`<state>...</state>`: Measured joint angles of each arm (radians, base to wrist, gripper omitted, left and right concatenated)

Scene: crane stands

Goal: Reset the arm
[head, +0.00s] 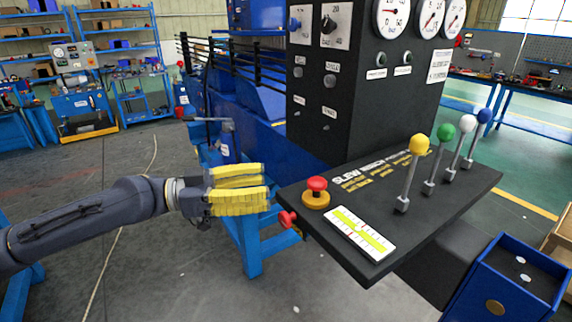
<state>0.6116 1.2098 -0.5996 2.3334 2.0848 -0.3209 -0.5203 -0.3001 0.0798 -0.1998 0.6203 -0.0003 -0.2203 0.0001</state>
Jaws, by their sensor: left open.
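My left arm comes in from the left, and my left gripper (268,188) with its yellow fingers points right. It is open and empty, left of the black control panel (440,215) and apart from it. A red button on a yellow base (317,192) stands on the panel's left end. My right gripper is not in view.
A black gauge cabinet (345,95) stands behind the panel. A small red knob (287,219) sits at the panel's left edge. A blue box (510,285) is at lower right. Blue shelving (120,50) and benches stand at the back. Floor at lower left is mostly clear.

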